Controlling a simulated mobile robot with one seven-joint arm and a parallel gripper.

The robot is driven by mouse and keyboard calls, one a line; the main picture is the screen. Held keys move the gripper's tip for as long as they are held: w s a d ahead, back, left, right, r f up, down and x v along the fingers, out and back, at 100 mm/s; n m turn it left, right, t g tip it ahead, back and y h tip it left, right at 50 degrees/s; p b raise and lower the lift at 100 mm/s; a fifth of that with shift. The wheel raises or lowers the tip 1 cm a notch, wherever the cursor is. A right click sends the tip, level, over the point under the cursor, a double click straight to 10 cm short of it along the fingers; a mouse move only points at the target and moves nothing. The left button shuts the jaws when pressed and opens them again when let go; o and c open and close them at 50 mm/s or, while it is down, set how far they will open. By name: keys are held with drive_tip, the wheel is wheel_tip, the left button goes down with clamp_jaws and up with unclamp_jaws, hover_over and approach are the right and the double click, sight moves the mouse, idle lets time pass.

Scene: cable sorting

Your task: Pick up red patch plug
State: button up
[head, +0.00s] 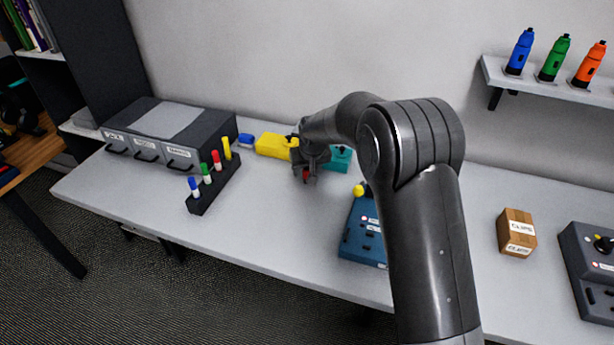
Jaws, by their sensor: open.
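A small red thing, which looks like the red patch plug (306,175), shows just below my gripper (307,168) at the back middle of the table in the head view. My gripper points down and is open. It hides most of the red thing, so I cannot tell whether the fingers are around it or beside it, or whether they touch it.
Yellow (273,146) and teal (340,157) blocks flank my gripper. A black rack (213,187) with several coloured pegs stands left, before a grey drawer unit (170,133). A blue box (364,234) and a cardboard box (517,231) are right. The front middle table is clear.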

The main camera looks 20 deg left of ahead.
drive_tip(key=shift+x, duration=1.2)
drive_tip(key=shift+c, duration=0.3)
drive_tip(key=c, duration=1)
drive_tip(key=shift+r, duration=0.15)
